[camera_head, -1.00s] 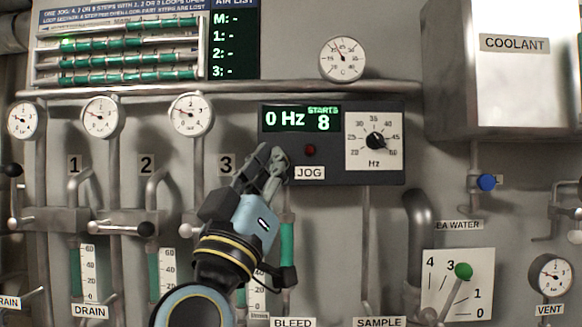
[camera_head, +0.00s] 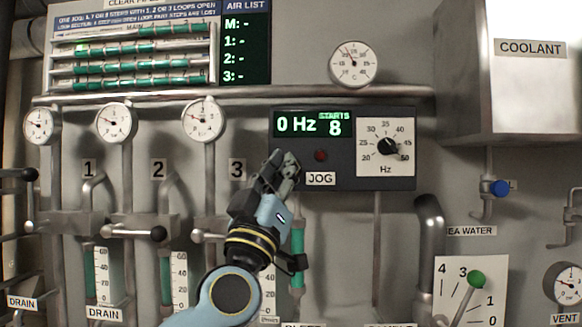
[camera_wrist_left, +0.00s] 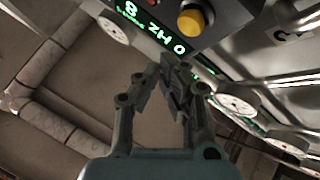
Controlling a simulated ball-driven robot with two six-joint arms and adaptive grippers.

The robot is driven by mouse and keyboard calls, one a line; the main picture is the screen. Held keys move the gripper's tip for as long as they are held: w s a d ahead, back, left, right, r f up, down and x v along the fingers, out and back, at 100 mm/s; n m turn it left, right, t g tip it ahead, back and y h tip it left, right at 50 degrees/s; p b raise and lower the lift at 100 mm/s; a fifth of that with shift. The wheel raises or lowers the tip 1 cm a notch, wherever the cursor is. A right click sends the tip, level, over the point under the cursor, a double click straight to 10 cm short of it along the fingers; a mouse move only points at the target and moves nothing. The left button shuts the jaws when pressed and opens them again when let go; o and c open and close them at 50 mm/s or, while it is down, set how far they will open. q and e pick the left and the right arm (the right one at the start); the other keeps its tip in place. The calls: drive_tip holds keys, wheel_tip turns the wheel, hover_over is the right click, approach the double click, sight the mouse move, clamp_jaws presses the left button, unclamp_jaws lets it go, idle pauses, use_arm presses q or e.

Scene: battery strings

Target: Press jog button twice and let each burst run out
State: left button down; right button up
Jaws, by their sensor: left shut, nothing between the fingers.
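The jog panel (camera_head: 342,185) is on the wall at centre, with a JOG label (camera_head: 320,179) and a dark red round lamp or button (camera_head: 320,155). Its green display (camera_head: 312,123) reads 0 Hz and starts 8. A yellow round button (camera_wrist_left: 190,22) shows beside the display in the left wrist view; in the head view my gripper seems to hide it. My left gripper (camera_head: 284,161) is shut and empty, in front of the panel's lower left corner. In the wrist view its fingertips (camera_wrist_left: 170,75) look apart from the yellow button. My right gripper is not in view.
A Hz dial (camera_head: 386,147) is right of the display. Valve handles (camera_head: 140,234) and gauges (camera_head: 203,120) line the wall at left. A COOLANT tank (camera_head: 530,85) juts out at upper right. A green-knobbed lever (camera_head: 477,278) is at lower right.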

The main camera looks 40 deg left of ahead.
use_arm(q)
drive_tip(key=shift+w+a, duration=0.35)
drive_tip(key=shift+w, duration=0.2)
drive_tip(key=shift+w+a, duration=0.3)
drive_tip(key=shift+w, duration=0.2)
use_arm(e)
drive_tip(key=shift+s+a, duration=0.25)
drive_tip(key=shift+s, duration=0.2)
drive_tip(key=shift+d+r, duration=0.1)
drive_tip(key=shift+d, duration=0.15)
use_arm(q)
drive_tip(key=shift+w, duration=0.1)
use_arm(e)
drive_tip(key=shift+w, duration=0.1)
use_arm(q)
drive_tip(key=shift+w+a+p, duration=0.25)
drive_tip(key=shift+p, duration=0.05)
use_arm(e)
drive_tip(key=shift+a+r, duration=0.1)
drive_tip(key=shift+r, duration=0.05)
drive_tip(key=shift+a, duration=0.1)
